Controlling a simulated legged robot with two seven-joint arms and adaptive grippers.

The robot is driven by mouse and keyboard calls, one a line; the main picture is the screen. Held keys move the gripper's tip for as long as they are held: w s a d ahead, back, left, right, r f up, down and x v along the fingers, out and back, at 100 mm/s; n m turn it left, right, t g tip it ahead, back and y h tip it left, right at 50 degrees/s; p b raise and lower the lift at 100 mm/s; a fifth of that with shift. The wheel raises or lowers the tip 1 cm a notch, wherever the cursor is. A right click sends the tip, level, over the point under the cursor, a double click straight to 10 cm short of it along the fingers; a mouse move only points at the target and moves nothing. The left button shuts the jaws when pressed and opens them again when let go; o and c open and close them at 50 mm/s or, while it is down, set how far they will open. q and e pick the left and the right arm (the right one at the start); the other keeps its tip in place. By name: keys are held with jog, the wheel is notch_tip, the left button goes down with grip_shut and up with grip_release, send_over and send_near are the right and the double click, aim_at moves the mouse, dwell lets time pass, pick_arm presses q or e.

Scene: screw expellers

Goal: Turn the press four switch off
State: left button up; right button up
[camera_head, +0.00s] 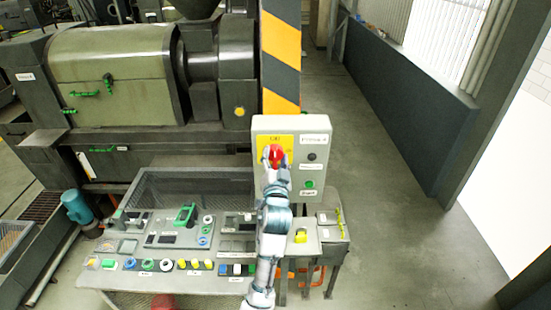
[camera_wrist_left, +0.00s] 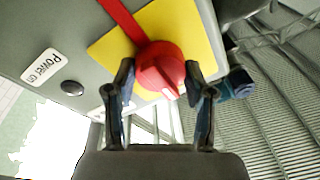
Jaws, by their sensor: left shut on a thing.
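A red rotary switch (camera_head: 276,153) sits on a yellow plate (camera_head: 268,141) on the front of a grey control box (camera_head: 292,124). In the left wrist view the red knob (camera_wrist_left: 160,68) has a raised grip bar with a pale line, pointing down and slightly right. My left gripper (camera_head: 276,163) is at the knob. In the wrist view its two fingers (camera_wrist_left: 160,92) stand on either side of the knob and are shut on it. The gripper hides the lower part of the switch in the head view. My right gripper is not in view.
A black button (camera_head: 311,157) and a green button (camera_head: 309,184) are on the same box, right of the knob. A console (camera_head: 140,283) with several buttons is below. A striped post (camera_head: 281,50) rises behind the box. The floor (camera_head: 385,220) to the right is clear.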

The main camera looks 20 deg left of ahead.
pick_arm(q)
jog(key=shift+f, duration=0.45)
jog(key=o, duration=1.2)
jog(key=shift+w, duration=0.1)
jog(key=shift+c, duration=0.2)
jog(key=shift+w+r, duration=0.1)
jog(key=shift+d+r, duration=0.1)
jog(key=v, duration=1.2)
jog(key=shift+f, duration=0.25)
